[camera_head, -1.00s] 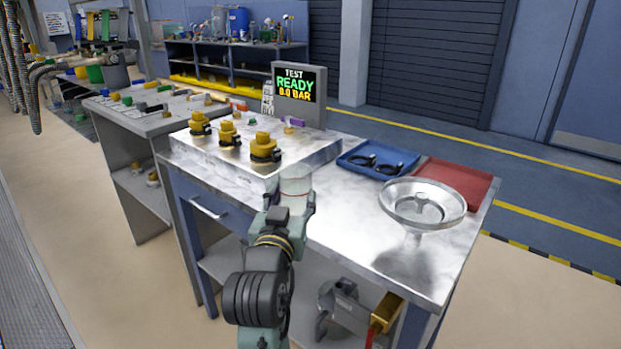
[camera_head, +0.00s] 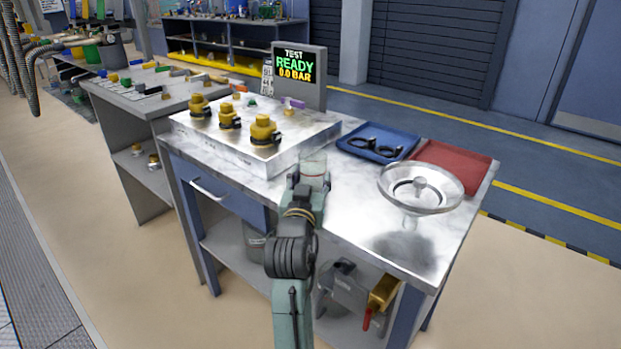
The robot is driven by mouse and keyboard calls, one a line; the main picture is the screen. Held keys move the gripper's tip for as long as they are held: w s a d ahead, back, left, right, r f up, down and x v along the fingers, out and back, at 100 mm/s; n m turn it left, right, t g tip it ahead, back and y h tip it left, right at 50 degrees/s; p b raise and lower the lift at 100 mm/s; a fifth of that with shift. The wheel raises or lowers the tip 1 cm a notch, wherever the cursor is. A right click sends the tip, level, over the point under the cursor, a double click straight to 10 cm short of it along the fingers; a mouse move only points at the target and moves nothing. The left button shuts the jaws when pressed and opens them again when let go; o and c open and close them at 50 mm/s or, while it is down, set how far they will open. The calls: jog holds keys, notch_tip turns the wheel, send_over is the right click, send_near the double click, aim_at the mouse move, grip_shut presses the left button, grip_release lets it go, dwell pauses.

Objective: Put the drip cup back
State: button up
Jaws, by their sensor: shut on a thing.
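My gripper (camera_head: 307,187) is at the front edge of the steel-topped bench (camera_head: 345,215), just right of the raised block with yellow caps. It is shut on a pale, see-through cup (camera_head: 314,165), which I take to be the drip cup. The cup looks upright, close to the bench top. I cannot tell whether it touches the surface. My wrist and gripper hide the cup's lower part and the fingertips are hard to make out.
The raised block (camera_head: 250,165) bears yellow caps. A display (camera_head: 298,75) reads ready, 0.0 bar. A blue tray (camera_head: 350,150) holds dark rings. Bench top between cup and bowl is clear.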

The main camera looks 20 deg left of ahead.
jog(key=shift+f, duration=0.2)
jog(key=o, duration=1.3)
jog(key=shift+r, duration=0.1)
jog(key=shift+r, duration=0.15)
jog(key=shift+s, duration=0.3)
jog(key=shift+s+d+p, duration=0.35)
jog(key=shift+s+p, duration=0.55)
jog(key=shift+s, duration=0.95)
jog(key=shift+s+d+p, duration=0.35)
jog(key=shift+s+p, duration=0.55)
jog(key=shift+s, duration=1)
jog(key=shift+s+d+p, duration=0.35)
jog(key=shift+s+p, duration=0.55)
jog(key=shift+s, duration=0.95)
